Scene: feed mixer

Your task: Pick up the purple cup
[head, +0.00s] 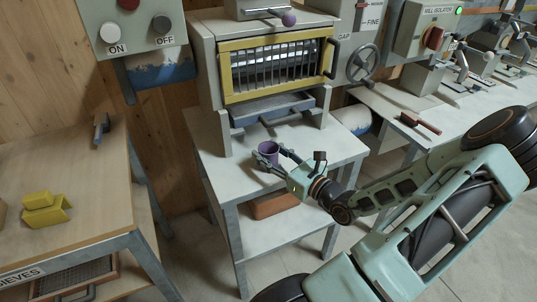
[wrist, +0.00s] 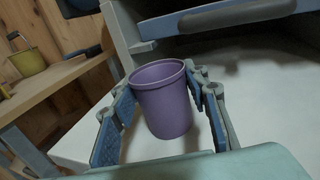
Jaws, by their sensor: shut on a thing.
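The purple cup (head: 269,152) is upright at the white table's surface, in front of the machine with the yellow-framed window. It also shows in the wrist view (wrist: 163,100), its open rim facing up. My gripper (head: 270,160) has one finger on each side of the cup and is shut on it. In the wrist view the right finger lies against the cup's side, and the left finger is close along the other side. The cup's base is low over the white top; I cannot tell whether it touches.
The mill's blue-grey tray (head: 272,108) juts out just behind the cup. A brown box (head: 272,205) sits on the shelf below. The white table (head: 225,172) is clear left of the cup.

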